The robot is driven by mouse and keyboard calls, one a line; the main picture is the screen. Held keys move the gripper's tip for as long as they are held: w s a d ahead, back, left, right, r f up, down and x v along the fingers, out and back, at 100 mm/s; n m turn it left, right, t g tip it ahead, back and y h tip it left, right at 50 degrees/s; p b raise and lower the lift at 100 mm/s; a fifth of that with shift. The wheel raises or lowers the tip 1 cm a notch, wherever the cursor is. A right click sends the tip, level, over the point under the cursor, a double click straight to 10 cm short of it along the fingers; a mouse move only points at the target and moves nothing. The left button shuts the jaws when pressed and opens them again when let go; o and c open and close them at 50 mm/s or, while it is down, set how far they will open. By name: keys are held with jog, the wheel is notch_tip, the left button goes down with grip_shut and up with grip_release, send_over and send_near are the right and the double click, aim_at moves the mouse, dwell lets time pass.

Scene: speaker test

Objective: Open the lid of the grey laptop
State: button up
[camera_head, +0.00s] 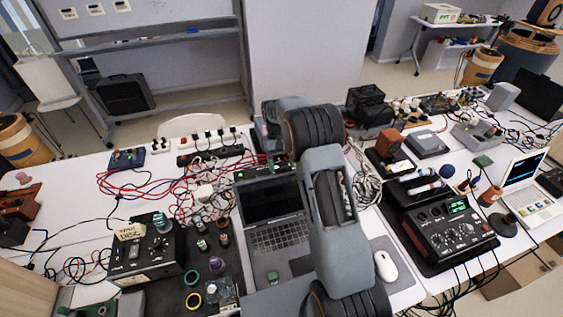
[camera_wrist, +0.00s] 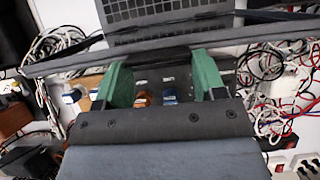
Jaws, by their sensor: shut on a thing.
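The grey laptop stands on the table in the head view, with its keyboard (camera_head: 280,239) facing up and its lid (camera_head: 270,203) raised, showing a dark screen. My gripper (camera_wrist: 161,75) is at the lid's far top edge, its two green fingers showing in the wrist view. It is shut on the lid. The keyboard (camera_wrist: 170,12) also shows at the top of the wrist view. My arm crosses the laptop's right side in the head view and hides part of it. The exact contact between fingers and lid is hard to see.
Red and black cables (camera_head: 165,185) lie left of the laptop. A black control box (camera_head: 145,252) stands at front left. A white mouse (camera_head: 386,266) lies at right, beside a black mixer (camera_head: 450,230). A white laptop (camera_head: 525,180) stands open at far right. The table is crowded.

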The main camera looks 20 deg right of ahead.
jog(key=shift+s+f, duration=0.15)
jog(key=shift+f, duration=0.2)
jog(key=o, duration=1.2)
jog(key=shift+a, duration=0.1)
jog(key=shift+o, duration=0.4)
jog(key=shift+w+r+p, duration=0.3)
jog(key=shift+r+p, duration=0.15)
jog(key=shift+r, duration=0.1)
jog(key=p+v, duration=0.2)
jog(key=v, duration=1.1)
